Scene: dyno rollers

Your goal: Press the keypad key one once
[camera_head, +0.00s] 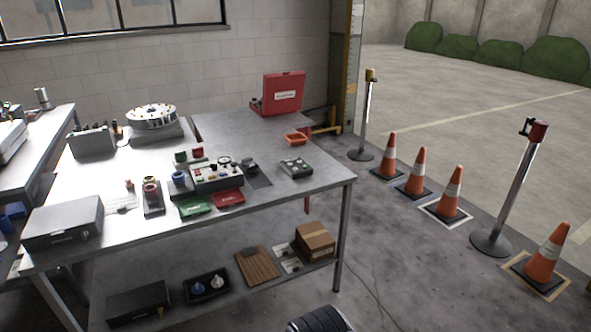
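A small dark box with a light rim and tiny marks on its top (296,168) lies near the right edge of the metal workbench (330,178). It may be the keypad, but its keys are too small to read. A larger control box (215,178) with several coloured knobs or buttons stands left of it, near the middle of the bench. I cannot make out a key marked one on either box.
A green tray (194,208) and a red tray (229,198) lie before the control box. An open red case (284,93) and an orange bin (296,138) stand farther back. Cones (411,176) and posts (511,190) line the floor at right.

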